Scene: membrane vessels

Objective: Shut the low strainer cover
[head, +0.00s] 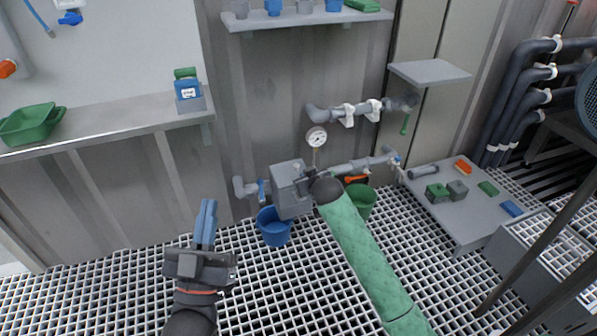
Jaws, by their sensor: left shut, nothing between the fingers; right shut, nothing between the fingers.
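The low strainer (289,192) is a grey box on the low pipe run by the wall, near the middle of the head view. Its grey front face shows, but I cannot tell how far its cover stands open. My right gripper (304,180) is at the box's right side, dark and small, partly hidden by its wrist. I cannot tell whether it touches the cover. My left gripper (206,223) has blue fingers, is shut and empty, and is held above the grating, left of the strainer and apart from it.
A blue bucket (273,228) stands below the strainer, and a green bucket (362,199) stands behind my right arm. A pressure gauge (316,138) rises above the low pipe (350,168). A low grey table (462,213) with small blocks is at right. The grating between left gripper and wall looks clear.

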